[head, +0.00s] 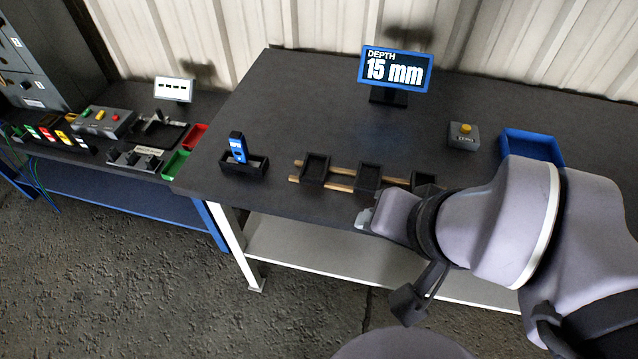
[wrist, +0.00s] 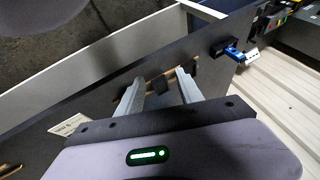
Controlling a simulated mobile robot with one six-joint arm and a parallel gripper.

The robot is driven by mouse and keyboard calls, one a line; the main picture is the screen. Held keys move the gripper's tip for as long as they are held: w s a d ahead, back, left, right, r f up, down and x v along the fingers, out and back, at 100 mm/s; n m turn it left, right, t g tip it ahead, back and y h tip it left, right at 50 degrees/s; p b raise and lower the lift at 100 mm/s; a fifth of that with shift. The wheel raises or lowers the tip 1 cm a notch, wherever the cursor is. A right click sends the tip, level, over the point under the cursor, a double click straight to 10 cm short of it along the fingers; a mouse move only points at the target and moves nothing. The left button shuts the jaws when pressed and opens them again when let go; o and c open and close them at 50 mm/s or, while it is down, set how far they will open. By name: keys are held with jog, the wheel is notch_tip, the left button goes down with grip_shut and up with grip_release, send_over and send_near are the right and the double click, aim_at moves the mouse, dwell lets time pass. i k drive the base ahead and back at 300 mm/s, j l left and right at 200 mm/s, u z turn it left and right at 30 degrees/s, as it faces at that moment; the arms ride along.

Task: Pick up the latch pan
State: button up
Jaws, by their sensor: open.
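Black square pans sit in a row on two wooden rails on the dark table: a left one (head: 315,168), a middle one (head: 369,177) and a right one (head: 424,181), partly hidden by my arm. No readable mark tells me which is the latch pan. My gripper (head: 363,219) is in front of the row, at the table's front edge in the head view. In the wrist view my gripper (wrist: 159,77) is open, with nothing held between its fingers. Wooden rail and a dark pan (wrist: 160,84) show beyond the gap, and another pan (wrist: 190,68) lies by the right fingertip.
A blue gauge (head: 237,147) stands in a black holder (head: 257,167) left of the rails. A display (head: 394,71) reads "DEPTH 15 mm". A grey box with a yellow button (head: 463,138) and a blue tray (head: 533,146) are at the right. The table's back left is clear.

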aim_at(368, 181)
jog(key=i+u, duration=0.1)
jog(key=u, duration=0.3)
jog(key=i+l+u, duration=0.1)
jog(key=u, duration=0.25)
jog(key=i+l+u, duration=0.1)
jog(key=u, duration=0.3)
